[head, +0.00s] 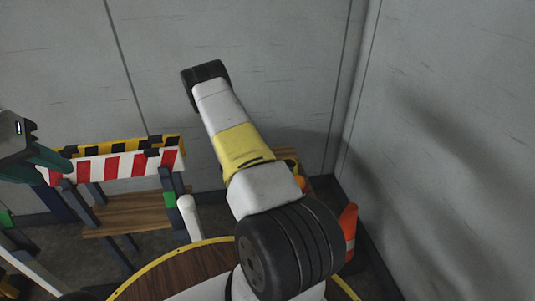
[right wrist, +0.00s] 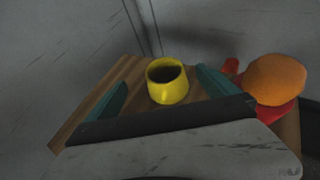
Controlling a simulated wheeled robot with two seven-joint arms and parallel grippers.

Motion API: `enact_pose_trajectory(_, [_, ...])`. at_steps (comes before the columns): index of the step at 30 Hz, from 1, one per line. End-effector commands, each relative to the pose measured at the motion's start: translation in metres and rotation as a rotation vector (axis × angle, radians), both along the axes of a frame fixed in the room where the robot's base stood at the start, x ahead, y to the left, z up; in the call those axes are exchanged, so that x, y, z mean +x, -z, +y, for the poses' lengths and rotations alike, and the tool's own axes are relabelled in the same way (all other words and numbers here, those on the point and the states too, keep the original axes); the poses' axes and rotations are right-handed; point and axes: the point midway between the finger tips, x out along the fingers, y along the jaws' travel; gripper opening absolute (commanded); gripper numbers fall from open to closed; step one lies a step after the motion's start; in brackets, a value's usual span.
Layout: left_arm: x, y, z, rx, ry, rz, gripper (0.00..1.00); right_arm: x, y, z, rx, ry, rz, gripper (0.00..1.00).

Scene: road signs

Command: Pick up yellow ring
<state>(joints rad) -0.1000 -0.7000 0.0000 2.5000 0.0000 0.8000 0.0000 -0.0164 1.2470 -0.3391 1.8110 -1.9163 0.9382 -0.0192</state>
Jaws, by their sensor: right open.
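The yellow ring (right wrist: 168,88) stands on a wooden surface (right wrist: 97,97) in the right wrist view, its dark round opening facing up. My right gripper (right wrist: 162,76) is open, with one teal finger to the left of the ring and the other to its right. Both fingers look apart from the ring. In the head view my own right arm hides the right gripper and most of that spot. My left gripper (head: 33,163) is at the left edge of the head view, partly cut off, beside a striped barrier; its opening is unclear.
An orange rounded object (right wrist: 275,80) with red parts sits right of the right finger. The red-and-white barrier (head: 118,167) stands at left by a wooden shelf (head: 135,212). An orange cone (head: 349,222) stands near the right wall. A round wooden table (head: 185,265) is in front.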

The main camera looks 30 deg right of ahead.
Motion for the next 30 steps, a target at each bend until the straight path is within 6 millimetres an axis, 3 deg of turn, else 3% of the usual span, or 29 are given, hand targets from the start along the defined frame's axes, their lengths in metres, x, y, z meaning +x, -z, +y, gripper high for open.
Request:
enact_pose_trajectory(18, [0.0, 0.0, 0.0, 0.0, 0.0, 0.0, 0.36, 0.011, 0.039, -0.063, -0.004, -0.01, 0.009, 0.99])
enact_pose_trajectory(27, [0.0, 0.0, 0.0, 0.0, 0.0, 0.0, 0.36, 0.013, 0.041, -0.067, -0.004, -0.01, 0.009, 0.99])
enact_pose_trajectory(30, [0.0, 0.0, 0.0, 0.0, 0.0, 0.0, 0.36, 0.013, 0.041, -0.067, -0.004, -0.01, 0.009, 0.79])
